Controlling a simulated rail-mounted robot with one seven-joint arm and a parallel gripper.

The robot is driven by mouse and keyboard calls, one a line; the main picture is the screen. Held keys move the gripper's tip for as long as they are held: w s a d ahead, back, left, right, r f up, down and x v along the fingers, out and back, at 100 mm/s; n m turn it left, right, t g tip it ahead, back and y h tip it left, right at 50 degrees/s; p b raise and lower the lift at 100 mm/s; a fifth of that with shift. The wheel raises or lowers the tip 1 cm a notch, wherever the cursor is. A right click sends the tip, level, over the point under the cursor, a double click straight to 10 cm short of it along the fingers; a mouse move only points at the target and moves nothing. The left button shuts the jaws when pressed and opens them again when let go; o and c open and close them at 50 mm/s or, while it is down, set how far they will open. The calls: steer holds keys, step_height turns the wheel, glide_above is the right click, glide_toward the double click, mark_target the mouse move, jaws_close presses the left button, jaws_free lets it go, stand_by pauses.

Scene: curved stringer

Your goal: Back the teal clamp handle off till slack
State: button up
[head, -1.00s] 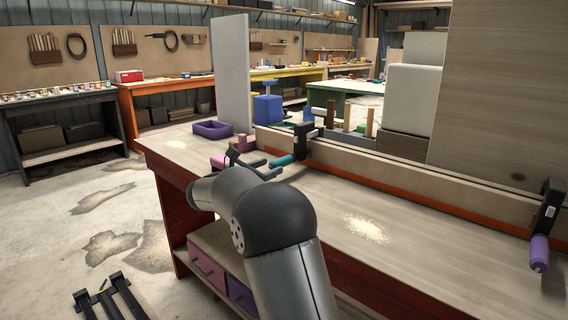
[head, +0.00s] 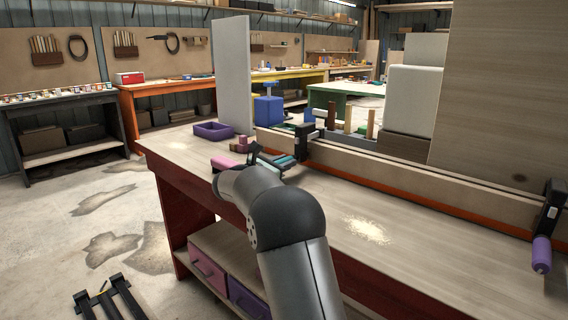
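The teal clamp handle (head: 285,161) sticks out toward the front from a black clamp (head: 304,141) on the wooden stringer, near its left end. Only part of the handle shows. My gripper (head: 272,159) is right at the handle, with its dark fingers overlapping it in the head view. The fingers are small and partly covered by my own wrist, so I cannot tell whether they are closed on it. The curved stringer (head: 420,183) runs along the back of the bench. A second clamp with a purple handle (head: 541,254) is at the right.
A purple tray (head: 213,131) and small pinkish blocks (head: 241,144) lie on the bench (head: 320,205), left of the clamp. A pink item (head: 224,163) lies near my wrist. A tall pale panel (head: 234,80) stands behind. Sawdust (head: 366,230) marks a clear stretch of bench at right.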

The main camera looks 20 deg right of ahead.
steer(key=shift+n, duration=0.4)
steer(key=n, duration=0.3)
steer(key=shift+a+f+n+p, duration=0.1)
steer(key=shift+n+p, duration=0.45)
steer(key=shift+n, duration=0.65)
steer(key=o, duration=1)
steer(key=shift+a, duration=0.35)
steer(key=p+v, duration=0.1)
steer(key=v, duration=1.5)
steer(key=shift+s+a, duration=0.2)
steer(key=shift+a, duration=0.1)
